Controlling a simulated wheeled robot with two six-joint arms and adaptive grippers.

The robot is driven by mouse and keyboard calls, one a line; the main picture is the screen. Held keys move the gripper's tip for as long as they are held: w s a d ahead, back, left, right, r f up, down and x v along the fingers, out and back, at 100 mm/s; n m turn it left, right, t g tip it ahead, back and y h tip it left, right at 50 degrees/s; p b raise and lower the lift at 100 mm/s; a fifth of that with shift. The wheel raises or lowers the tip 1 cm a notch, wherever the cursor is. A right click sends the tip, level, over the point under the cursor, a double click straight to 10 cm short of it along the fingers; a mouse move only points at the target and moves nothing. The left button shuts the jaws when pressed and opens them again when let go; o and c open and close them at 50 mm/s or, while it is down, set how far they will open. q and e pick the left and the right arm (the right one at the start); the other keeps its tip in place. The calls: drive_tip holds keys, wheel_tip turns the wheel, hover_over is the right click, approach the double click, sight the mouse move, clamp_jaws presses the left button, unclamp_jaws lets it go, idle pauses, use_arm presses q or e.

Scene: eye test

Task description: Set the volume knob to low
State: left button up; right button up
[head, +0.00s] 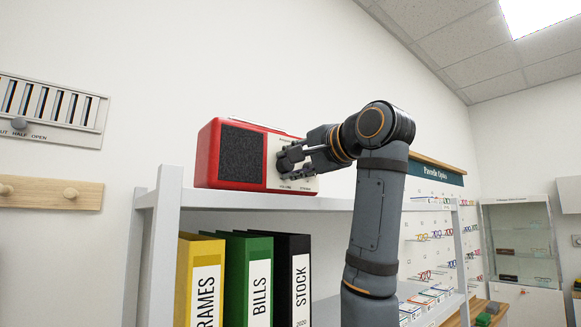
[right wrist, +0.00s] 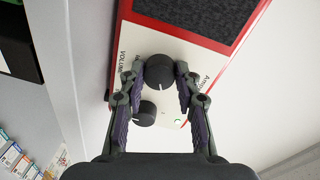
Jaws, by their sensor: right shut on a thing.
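A red radio (head: 208,160) with a black speaker grille and a cream front panel stands on the shelf. Its volume knob (right wrist: 159,74), dark and round, sits close to the grille, beside the printed word VOLUME. My right gripper (head: 291,160) is shut on this knob; in the right wrist view its fingertips (right wrist: 158,71) press on either side of it. I cannot read the knob's setting. A second dark knob (right wrist: 146,113) is on the panel, between the fingers but not held. My left gripper is not in view.
The radio rests on a pale grey shelf (head: 330,204). Yellow, green and black binders (head: 240,270) stand below it. Glasses displays and a glass cabinet (head: 520,245) are at right.

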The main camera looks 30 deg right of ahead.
idle(0.5)
drive_tip(key=o, duration=1.2)
drive_tip(key=shift+s+d, duration=0.1)
drive_tip(key=shift+c, duration=0.2)
drive_tip(key=s, duration=0.7)
drive_tip(key=shift+s+d+r, duration=0.15)
drive_tip(key=shift+s+r, duration=0.05)
